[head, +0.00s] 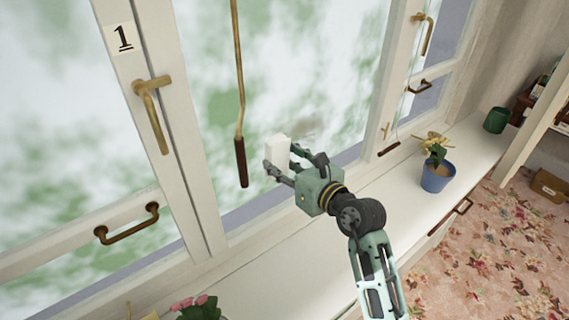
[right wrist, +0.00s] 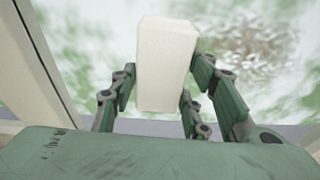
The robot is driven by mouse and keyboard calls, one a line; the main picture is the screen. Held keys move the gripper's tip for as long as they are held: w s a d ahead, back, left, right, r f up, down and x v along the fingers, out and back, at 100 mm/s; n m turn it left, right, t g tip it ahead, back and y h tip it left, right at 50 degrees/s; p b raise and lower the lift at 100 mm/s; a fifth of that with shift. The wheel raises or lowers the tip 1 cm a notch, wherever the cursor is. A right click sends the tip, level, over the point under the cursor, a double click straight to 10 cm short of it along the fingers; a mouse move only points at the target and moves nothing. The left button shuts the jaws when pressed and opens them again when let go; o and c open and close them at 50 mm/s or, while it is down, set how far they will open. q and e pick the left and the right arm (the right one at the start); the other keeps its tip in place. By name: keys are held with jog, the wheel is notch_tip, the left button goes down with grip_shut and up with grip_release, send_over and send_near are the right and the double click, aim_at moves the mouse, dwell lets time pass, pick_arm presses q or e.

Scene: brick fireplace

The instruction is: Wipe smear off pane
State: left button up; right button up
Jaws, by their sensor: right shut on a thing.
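My right gripper (head: 287,167) is shut on a white block (head: 278,149), in front of the lower part of the middle window pane (head: 318,55). The block also shows between the fingers in the right wrist view (right wrist: 166,65). A brownish smear (head: 308,128) is on the pane, just above and right of the block in the head view. It shows as a speckled brown patch in the right wrist view (right wrist: 255,48), right of the block. I cannot tell whether the block touches the glass. My left gripper is not in view.
A brass rod with a dark handle (head: 240,162) hangs just left of the block. A blue pot with a plant (head: 437,177) stands on the white sill (head: 400,170) to the right, with a green cup (head: 496,120) beyond. Pink flowers (head: 197,306) are at the bottom. Brass window handles (head: 150,112) stick out.

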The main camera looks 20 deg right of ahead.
jog(key=shift+w+a, duration=0.1)
jog(key=shift+w, duration=0.15)
